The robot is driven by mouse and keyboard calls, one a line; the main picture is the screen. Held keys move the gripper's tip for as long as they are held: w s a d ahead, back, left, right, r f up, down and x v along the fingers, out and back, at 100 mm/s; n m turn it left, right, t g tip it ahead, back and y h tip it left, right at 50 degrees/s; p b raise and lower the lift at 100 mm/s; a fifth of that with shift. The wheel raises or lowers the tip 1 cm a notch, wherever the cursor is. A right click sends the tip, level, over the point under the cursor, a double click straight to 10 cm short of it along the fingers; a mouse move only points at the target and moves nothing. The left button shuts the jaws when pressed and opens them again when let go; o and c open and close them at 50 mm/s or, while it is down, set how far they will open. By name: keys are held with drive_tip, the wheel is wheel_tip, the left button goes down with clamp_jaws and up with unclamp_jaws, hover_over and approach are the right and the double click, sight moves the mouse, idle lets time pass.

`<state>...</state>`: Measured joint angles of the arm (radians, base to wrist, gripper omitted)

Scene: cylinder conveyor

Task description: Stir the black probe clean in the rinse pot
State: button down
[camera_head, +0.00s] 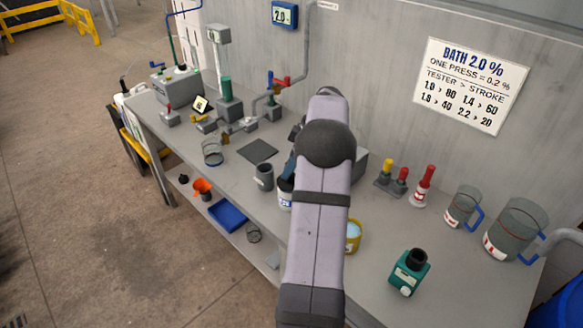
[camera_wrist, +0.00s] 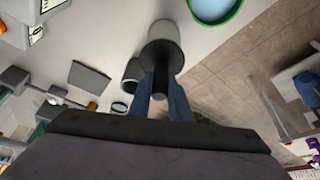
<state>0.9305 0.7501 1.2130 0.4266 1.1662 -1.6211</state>
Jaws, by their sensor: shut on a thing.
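My gripper (camera_wrist: 166,92) is shut on the black probe (camera_wrist: 160,82), which stands between its bluish fingers in the wrist view. Beyond the fingertips is a pale pot (camera_wrist: 166,33) with a dark round mouth. The probe's lower end goes down into that mouth and is hidden. In the head view a white pot with a blue label (camera_head: 285,200) shows at the left edge of my arm, under my gripper (camera_head: 288,170), mostly hidden. I cannot read its label. My arm also hides the probe there.
A dark grey cup (camera_head: 263,177) stands just left of the white pot, near a dark pad (camera_head: 257,151). A yellow pot of pale blue liquid (camera_head: 353,238) stands right of my arm.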

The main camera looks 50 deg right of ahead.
drive_tip(key=shift+r, duration=0.15)
drive_tip(key=shift+r+p, duration=1.9)
drive_tip(key=shift+r, duration=0.7)
drive_tip(key=shift+r+p, duration=2)
drive_tip(key=shift+r, duration=0.7)
drive_tip(key=shift+a, duration=0.1)
